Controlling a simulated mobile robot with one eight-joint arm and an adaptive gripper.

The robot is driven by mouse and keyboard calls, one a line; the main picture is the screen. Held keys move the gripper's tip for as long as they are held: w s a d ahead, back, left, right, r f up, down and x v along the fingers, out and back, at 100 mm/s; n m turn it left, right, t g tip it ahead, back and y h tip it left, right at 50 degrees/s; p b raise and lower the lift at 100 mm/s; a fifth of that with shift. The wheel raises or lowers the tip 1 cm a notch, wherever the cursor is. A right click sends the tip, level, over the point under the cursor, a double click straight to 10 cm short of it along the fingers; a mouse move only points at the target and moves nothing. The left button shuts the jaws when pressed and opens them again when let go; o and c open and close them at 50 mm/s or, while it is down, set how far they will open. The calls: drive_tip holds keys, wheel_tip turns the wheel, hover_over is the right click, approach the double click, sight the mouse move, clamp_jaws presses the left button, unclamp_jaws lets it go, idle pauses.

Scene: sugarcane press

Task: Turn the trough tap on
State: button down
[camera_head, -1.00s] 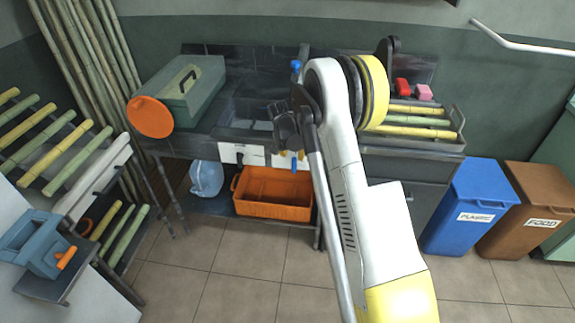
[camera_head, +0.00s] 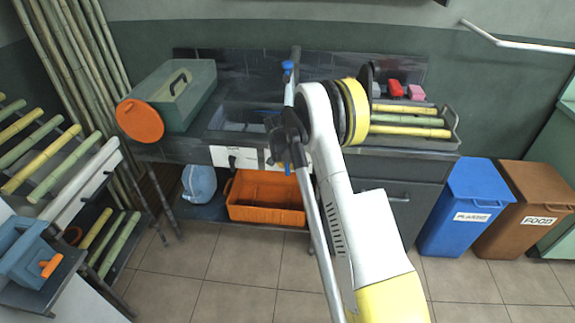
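The dark trough (camera_head: 240,114) is set into the counter at the back. A small blue tap part (camera_head: 288,66) stands upright at its back edge, just above my arm's end. Another small blue piece (camera_head: 288,163) shows below my gripper, in front of the white panel under the trough; I cannot tell which of the two is the trough tap's handle. My gripper (camera_head: 277,143) is dark and hangs at the trough's front right edge, close to the lower blue piece. Whether it touches that piece is unclear. Its fingers are seen nearly edge-on and blend together.
A green box (camera_head: 172,93) and an orange disc (camera_head: 139,120) sit left of the trough. A tray of canes (camera_head: 410,122) lies to its right. An orange crate (camera_head: 265,213) is below. Blue (camera_head: 466,215) and brown bins stand at the right.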

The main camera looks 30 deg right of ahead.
drive_tip(key=shift+w+a+f+g+h, duration=0.15)
drive_tip(key=shift+a+g+h, duration=0.2)
drive_tip(key=shift+g+h, duration=0.4)
drive_tip(key=n+g+h, duration=0.1)
drive_tip(key=h, duration=0.2)
drive_tip(key=c, duration=1.3)
unclamp_jaws()
drive_tip(key=shift+c, duration=0.2)
drive_tip(key=v, duration=1.2)
drive_tip(key=shift+w, duration=0.15)
